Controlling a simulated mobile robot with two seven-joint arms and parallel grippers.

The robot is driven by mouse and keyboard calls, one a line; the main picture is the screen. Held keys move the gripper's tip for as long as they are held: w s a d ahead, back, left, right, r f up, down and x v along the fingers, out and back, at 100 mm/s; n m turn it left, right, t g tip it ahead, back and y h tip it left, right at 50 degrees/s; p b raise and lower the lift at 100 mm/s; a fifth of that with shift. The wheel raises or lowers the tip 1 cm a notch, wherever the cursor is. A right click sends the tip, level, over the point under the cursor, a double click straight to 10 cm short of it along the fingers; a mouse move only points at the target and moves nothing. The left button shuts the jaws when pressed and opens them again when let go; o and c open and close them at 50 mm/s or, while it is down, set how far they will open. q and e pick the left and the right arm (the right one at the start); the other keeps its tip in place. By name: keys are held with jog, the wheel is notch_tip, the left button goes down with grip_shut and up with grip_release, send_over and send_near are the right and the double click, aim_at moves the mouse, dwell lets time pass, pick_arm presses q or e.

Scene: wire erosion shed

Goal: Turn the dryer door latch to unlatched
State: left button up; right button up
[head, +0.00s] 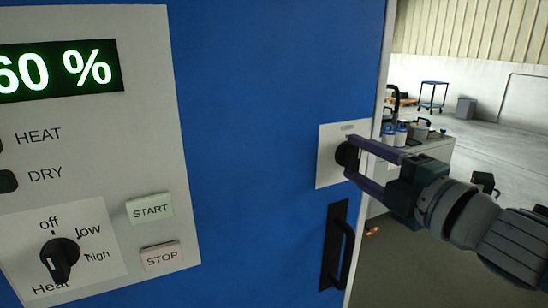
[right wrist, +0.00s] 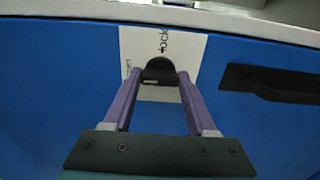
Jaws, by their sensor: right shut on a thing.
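The dryer door latch (head: 346,155) is a round black knob on a white plate (head: 329,167) near the right edge of the blue dryer front. My right gripper (head: 352,161) comes in from the right with its two purple fingers shut on the latch, one above and one below it. In the right wrist view the latch (right wrist: 159,66) sits between the fingertips, and the plate (right wrist: 190,50) carries lettering that reads partly as "lock". The fingers hide part of the knob. My left gripper is not in view.
A black door handle (head: 337,245) is below the latch. A panel on the left has a 60 % display (head: 58,70), START (head: 150,208) and STOP (head: 161,256) buttons and a heat knob (head: 60,258). A bench (head: 436,150) with containers stands behind my right arm.

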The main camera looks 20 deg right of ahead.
dwell(0.4)
jog(key=o, duration=1.4)
jog(key=shift+c, duration=0.2)
jog(key=shift+s, duration=0.1)
jog(key=s+b, duration=0.1)
jog(key=s, duration=0.8)
jog(key=shift+s+d, duration=0.4)
